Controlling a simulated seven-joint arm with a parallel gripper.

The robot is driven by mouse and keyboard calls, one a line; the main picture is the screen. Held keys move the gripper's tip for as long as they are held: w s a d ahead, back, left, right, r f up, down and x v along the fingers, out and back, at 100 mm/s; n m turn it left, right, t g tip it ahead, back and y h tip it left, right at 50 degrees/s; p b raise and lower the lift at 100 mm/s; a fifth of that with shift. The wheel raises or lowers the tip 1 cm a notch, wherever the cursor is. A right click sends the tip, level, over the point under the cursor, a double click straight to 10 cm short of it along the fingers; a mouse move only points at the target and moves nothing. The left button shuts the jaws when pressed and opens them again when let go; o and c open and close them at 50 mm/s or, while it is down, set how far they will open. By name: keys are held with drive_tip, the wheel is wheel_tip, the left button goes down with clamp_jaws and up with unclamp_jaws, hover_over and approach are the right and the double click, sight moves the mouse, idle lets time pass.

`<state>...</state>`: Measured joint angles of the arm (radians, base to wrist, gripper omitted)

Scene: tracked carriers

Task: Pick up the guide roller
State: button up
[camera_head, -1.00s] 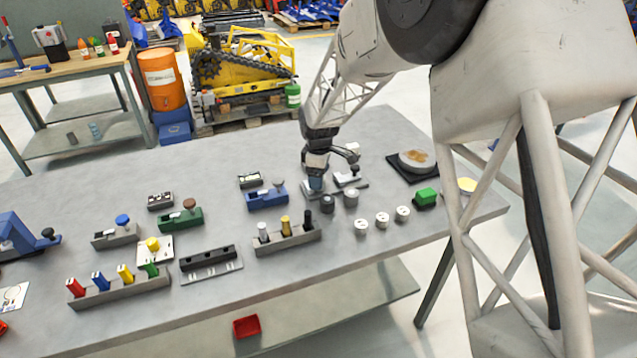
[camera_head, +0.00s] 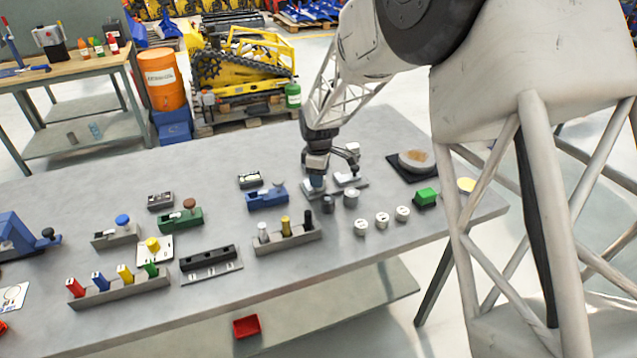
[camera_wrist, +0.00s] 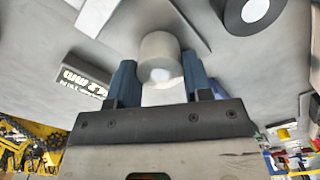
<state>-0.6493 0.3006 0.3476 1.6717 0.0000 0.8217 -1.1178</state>
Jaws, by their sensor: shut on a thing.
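The guide roller appears to be the pale grey cylinder (camera_wrist: 161,52) between the two blue fingers in the wrist view. My gripper (camera_wrist: 160,76) is shut on it, one finger on each side. In the head view my gripper (camera_head: 316,182) points down near the far right part of the table, and the roller is too small and too covered there to make out. I cannot tell whether the roller touches the surface below it.
Close by stand a pale plate fixture (camera_head: 350,180) and a grey cylinder (camera_head: 351,198). Several white-topped cylinders (camera_head: 382,220), a green block (camera_head: 426,197) and a dark square pad (camera_head: 396,166) lie to the right. A blue fixture (camera_head: 267,198) is to the left.

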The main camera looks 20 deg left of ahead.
drive_tip(key=shift+c, duration=0.5)
drive_tip(key=shift+r, duration=0.1)
drive_tip(key=shift+r, duration=0.75)
wheel_tip(320, 180, up, 2)
drive_tip(key=shift+r, duration=0.1)
drive_tip(key=s+d+r, duration=0.1)
drive_tip(key=s+d, duration=0.8)
drive_tip(key=s, duration=0.4)
drive_tip(key=shift+d, duration=0.25)
drive_tip(key=w+d+m, duration=0.1)
drive_tip(key=d, duration=0.3)
drive_tip(key=d+m, duration=0.2)
drive_tip(key=d, duration=0.3)
drive_tip(key=w+d+m, duration=0.1)
drive_tip(key=d, duration=0.3)
drive_tip(key=shift+w+d+f, duration=0.25)
drive_tip(key=shift+w+f, duration=0.05)
drive_tip(key=shift+f, duration=0.1)
drive_tip(key=shift+w, duration=0.1)
